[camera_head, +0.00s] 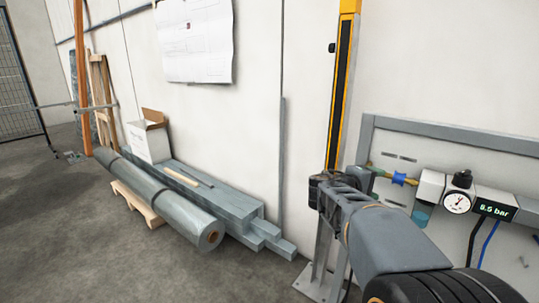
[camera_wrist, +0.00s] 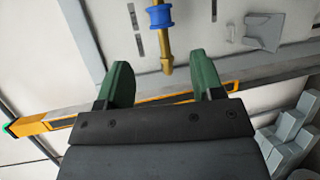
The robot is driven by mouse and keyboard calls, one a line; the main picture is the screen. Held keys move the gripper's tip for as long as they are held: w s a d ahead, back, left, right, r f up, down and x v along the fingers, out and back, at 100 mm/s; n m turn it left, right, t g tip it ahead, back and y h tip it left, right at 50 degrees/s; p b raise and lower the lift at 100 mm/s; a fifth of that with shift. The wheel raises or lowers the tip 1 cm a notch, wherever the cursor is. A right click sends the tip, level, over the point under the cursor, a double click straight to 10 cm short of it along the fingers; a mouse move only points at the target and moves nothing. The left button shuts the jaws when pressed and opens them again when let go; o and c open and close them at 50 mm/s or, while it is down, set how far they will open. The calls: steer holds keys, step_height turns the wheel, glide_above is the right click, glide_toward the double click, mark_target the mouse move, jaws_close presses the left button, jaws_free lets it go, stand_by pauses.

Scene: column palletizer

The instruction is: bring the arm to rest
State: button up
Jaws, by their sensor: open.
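My gripper (camera_wrist: 163,78) shows in the wrist view with its two green fingers wide apart. No object is held between them. A brass rod with a blue fitting (camera_wrist: 160,17) on the wall panel appears beyond and above the gap between the fingers; I cannot tell how far off it is. In the head view my grey arm reaches up from the lower right toward the wall, left of the panel. The fingers are not clearly visible there.
A yellow-and-black post (camera_head: 342,85) stands behind my arm's end. A panel (camera_head: 455,140) with a pressure gauge (camera_head: 457,202) and an "8.5 bar" display (camera_head: 494,209) is at the right. A grey roll (camera_head: 160,197), stacked beams (camera_head: 225,200) and a carton (camera_head: 149,138) lie along the wall.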

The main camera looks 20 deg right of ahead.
steer(key=s+a+r+m+y+p, duration=0.1)
steer(key=s+a+r+y+p, duration=0.2)
steer(key=a+p, duration=0.5)
steer(key=s+a+r+m+y+p, duration=0.1)
steer(key=s+a+r+y+p, duration=0.2)
steer(key=s+a+y+p, duration=0.2)
steer(key=s+a+r+m+y+p, duration=0.1)
steer(key=s+a+r+y+p, duration=0.3)
steer(key=a+y+p, duration=0.3)
steer(key=s+a+p, duration=0.1)
steer(key=a+p, duration=0.4)
steer(key=p, duration=0.2)
steer(key=shift+a+y, duration=0.25)
steer(key=shift+y, duration=0.05)
steer(key=shift+a+m, duration=0.1)
steer(key=shift+m, duration=0.2)
steer(key=shift+c, duration=0.3)
